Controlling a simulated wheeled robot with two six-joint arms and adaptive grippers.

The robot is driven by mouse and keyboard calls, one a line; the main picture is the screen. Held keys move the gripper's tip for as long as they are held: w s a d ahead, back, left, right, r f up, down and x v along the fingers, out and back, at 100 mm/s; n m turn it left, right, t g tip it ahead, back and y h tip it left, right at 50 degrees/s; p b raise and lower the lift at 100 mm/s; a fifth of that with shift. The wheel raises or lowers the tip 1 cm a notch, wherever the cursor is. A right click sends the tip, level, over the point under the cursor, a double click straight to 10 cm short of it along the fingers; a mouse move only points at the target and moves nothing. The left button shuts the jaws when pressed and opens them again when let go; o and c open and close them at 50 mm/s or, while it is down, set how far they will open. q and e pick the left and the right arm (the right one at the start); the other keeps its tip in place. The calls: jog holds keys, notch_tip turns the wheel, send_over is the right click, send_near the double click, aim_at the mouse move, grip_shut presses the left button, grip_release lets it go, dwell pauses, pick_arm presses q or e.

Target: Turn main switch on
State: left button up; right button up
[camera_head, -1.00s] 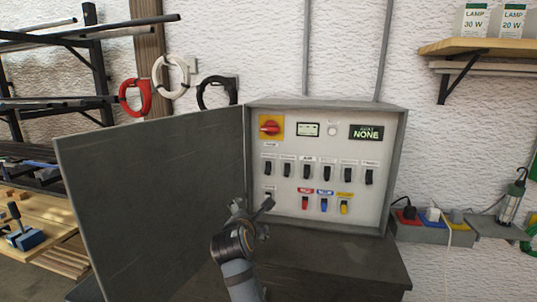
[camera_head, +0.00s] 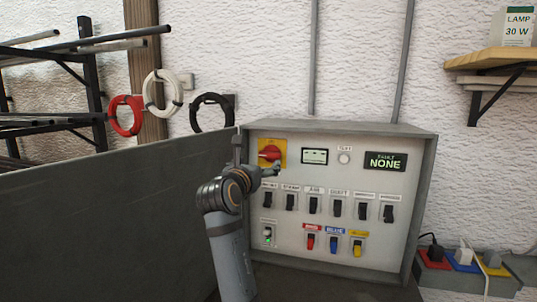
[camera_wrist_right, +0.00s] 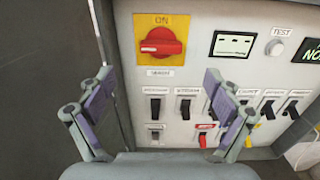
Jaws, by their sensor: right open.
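The main switch (camera_head: 270,153) is a red rotary knob on a yellow plate at the panel's upper left. In the right wrist view the red knob (camera_wrist_right: 160,42) lies roughly horizontal, with a white mark at its left end and the word ON above it. My right gripper (camera_head: 257,158) is open and empty in front of the switch, hiding part of the plate's lower left. In the right wrist view its fingers (camera_wrist_right: 158,85) are spread wide, below and to either side of the knob. No contact with the knob shows. My left gripper is not in view.
The grey control box (camera_head: 425,200) carries a row of black switches (camera_head: 314,204), coloured switches (camera_head: 333,242), a meter (camera_head: 315,156) and a display (camera_head: 386,161) reading NONE. Its open door (camera_head: 110,220) stands at left. Cable coils hang above; a socket strip (camera_head: 460,262) is at right.

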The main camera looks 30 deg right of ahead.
aim_at(269, 156)
jog(key=p+x, duration=0.2)
jog(key=x, duration=0.5)
jog(key=shift+s+d+f, duration=0.1)
jog(key=shift+d+f, duration=0.05)
jog(key=shift+f, duration=0.05)
jog(key=p+x, duration=0.1)
jog(key=x, duration=0.2)
jog(key=shift+f, duration=0.25)
jog(key=shift+c, duration=0.5)
jog(key=c, duration=1.1)
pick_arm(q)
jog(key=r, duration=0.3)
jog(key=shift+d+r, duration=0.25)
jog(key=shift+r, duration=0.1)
pick_arm(e)
jog(key=shift+o, duration=0.2)
